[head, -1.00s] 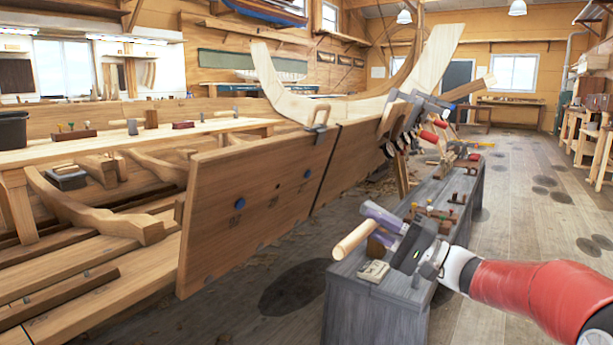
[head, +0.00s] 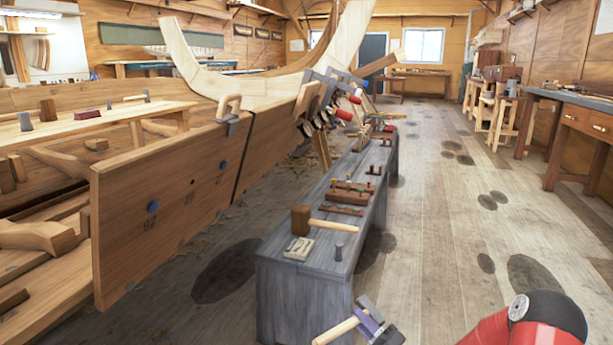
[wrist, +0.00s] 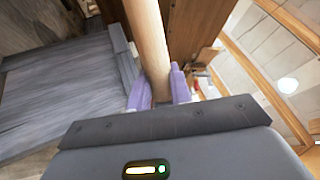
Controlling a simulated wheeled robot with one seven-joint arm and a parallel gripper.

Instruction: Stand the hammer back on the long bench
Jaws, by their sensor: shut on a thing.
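My gripper (head: 364,322) is low in the head view, in front of the near end of the long grey bench (head: 300,302) and apart from it. Its purple fingers are shut on a pale wooden handle, taken as the hammer (head: 334,331). The handle sticks out to the left in the head view. In the wrist view the hammer (wrist: 147,35) rises from between the fingers of my gripper (wrist: 160,88). Its head cannot be made out in either view. The bench's grey boards also show at the left of the wrist view (wrist: 70,75).
The planked hull (head: 170,205) stands left. The floor (head: 435,240) right of the bench is mostly open.

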